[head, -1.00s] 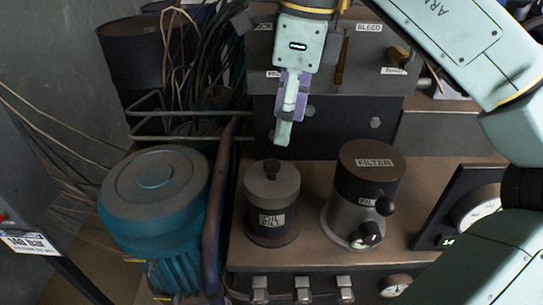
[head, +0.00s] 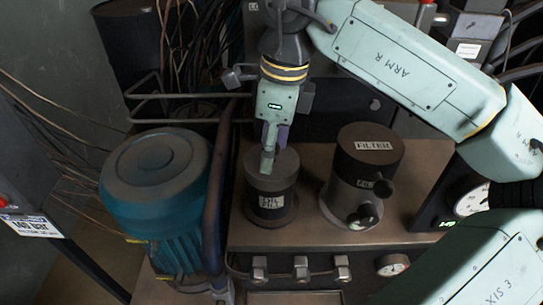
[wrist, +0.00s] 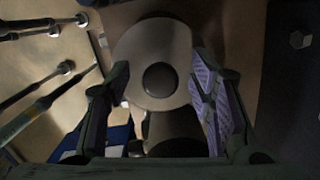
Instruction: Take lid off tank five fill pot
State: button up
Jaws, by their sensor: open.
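The fill pot (head: 268,216) is a dark grey cylinder with a small pale label, upright on the brown bench top. Its round grey lid (head: 288,165) is seated on it; the lid also fills the upper middle of the wrist view (wrist: 150,38). The lid's dark round knob (wrist: 160,77) lies between my fingers in the wrist view; my gripper hides it in the head view. My gripper (head: 268,162) points down over the lid. Its fingers are open, with a gap on both sides of the knob.
A filter canister (head: 368,165) with dark knobs stands close to the right of the pot. A teal motor (head: 157,195) and a dark upright pipe (head: 215,200) are at the left. Gauges (head: 470,200) stand at the right. Valves (head: 301,268) line the bench front.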

jog(key=shift+c, duration=0.5)
grip_shut()
